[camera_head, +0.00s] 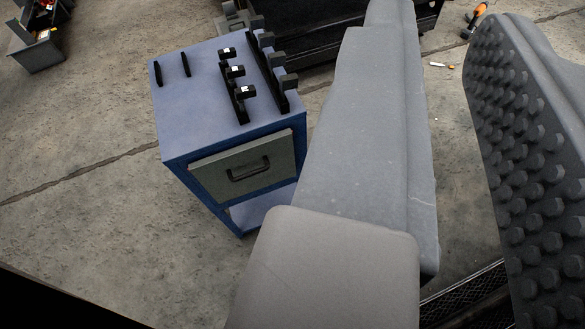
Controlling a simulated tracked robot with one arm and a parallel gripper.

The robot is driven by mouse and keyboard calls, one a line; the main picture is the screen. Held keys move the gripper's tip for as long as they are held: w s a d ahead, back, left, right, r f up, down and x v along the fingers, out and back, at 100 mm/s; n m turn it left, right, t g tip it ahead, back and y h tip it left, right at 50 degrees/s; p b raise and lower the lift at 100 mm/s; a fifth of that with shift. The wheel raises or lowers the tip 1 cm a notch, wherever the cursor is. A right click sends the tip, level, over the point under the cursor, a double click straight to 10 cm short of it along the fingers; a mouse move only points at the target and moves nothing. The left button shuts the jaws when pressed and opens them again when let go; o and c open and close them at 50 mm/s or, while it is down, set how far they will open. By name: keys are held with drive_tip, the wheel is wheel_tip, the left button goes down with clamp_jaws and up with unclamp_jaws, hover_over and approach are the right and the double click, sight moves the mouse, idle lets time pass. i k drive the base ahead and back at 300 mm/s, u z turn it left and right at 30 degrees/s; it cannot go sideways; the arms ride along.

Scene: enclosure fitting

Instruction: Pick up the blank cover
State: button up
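No part that I can clearly identify as the blank cover shows. A blue cabinet (190,110) stands left of centre, with black upright holders (238,88) on its top. Two thin dark upright pieces (171,69) stand at the top's left; I cannot tell what they are. My gripper (450,40) is close to the camera at the right. Its studded pad is bare, facing left across a gap to a large grey part of mine. The gripper is apart from the cabinet. The grey part hides what is behind it.
The cabinet has a grey drawer (245,165) with a black handle and an open shelf below. An orange-handled tool (477,17) lies on the floor at the top right. A grey bin (38,52) stands at the top left. The concrete floor left of the cabinet is clear.

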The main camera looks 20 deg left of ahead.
sight(229, 174)
drive_tip(key=z, duration=0.85)
drive_tip(key=k, duration=1.95)
drive_tip(key=u, duration=0.9)
drive_tip(key=i, duration=1.7)
drive_tip(key=z, duration=0.05)
